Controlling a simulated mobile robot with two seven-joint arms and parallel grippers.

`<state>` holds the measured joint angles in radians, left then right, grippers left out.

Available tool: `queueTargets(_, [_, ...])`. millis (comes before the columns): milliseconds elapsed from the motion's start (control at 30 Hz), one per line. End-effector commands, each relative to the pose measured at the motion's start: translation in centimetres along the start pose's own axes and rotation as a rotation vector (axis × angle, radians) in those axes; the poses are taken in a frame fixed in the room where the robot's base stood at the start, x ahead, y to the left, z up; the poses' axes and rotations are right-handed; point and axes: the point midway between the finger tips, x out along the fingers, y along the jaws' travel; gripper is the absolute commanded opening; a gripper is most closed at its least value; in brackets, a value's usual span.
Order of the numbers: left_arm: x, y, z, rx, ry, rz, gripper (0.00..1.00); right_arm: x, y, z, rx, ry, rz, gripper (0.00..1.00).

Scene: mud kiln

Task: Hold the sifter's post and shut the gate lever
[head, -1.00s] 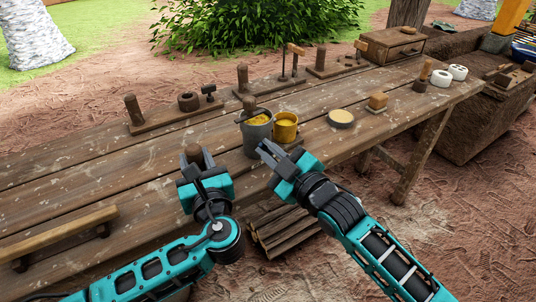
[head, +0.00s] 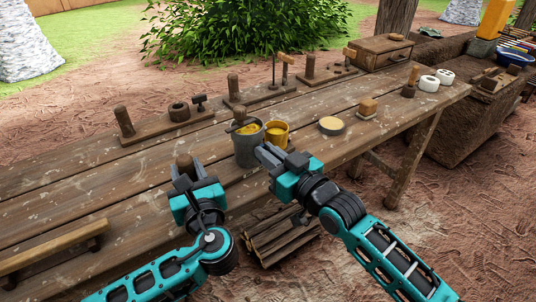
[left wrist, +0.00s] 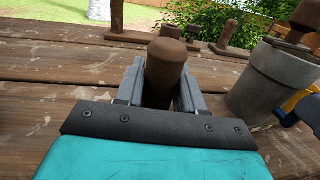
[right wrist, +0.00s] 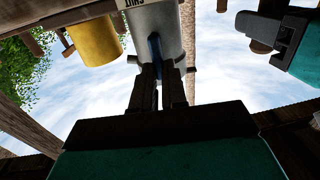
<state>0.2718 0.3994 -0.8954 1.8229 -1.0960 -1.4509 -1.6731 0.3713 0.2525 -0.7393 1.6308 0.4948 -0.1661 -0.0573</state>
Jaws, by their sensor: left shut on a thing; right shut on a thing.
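The sifter is a grey cylinder (head: 246,150) with yellow contents, standing on the table. It also shows in the left wrist view (left wrist: 268,85). My left gripper (head: 184,172) is shut on an upright brown round-topped post (head: 185,160), left of the cylinder. The post stands between the fingers in the left wrist view (left wrist: 166,68). My right gripper (head: 264,154) is at the cylinder's right front side. In the right wrist view its fingers are shut on a dark blue lever (right wrist: 155,46), below a label ending in "SHUT" letters (right wrist: 130,3) on the cylinder.
A yellow cup (head: 278,132) stands just right of the cylinder, close to my right gripper. Wooden stands with pegs (head: 165,126) line the back. The left front tabletop has free room.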

Motion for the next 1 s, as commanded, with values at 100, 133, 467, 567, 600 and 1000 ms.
queueTargets(100, [0.04,0.06,-0.04,0.001,0.0,0.002,0.0,-0.02,0.09,0.06,0.013,-0.001,0.001,0.0])
queueTargets(133, [0.04,0.06,-0.03,0.001,0.0,0.002,0.0,-0.02,0.09,0.06,0.014,-0.001,0.001,0.0])
queueTargets(467, [0.04,0.06,-0.03,0.001,0.0,0.002,0.0,-0.02,0.11,0.07,0.017,-0.001,0.001,0.0])
queueTargets(567, [0.04,0.07,-0.03,0.001,0.0,0.002,0.0,-0.02,0.11,0.07,0.016,-0.001,0.001,0.19])
queueTargets(600, [0.04,0.06,-0.03,0.001,0.0,0.002,0.0,-0.02,0.11,0.06,0.016,-0.001,0.001,0.23])
queueTargets(1000, [0.03,0.05,-0.03,0.001,0.0,0.002,0.0,-0.05,0.06,0.04,0.015,-0.001,0.0,0.38])
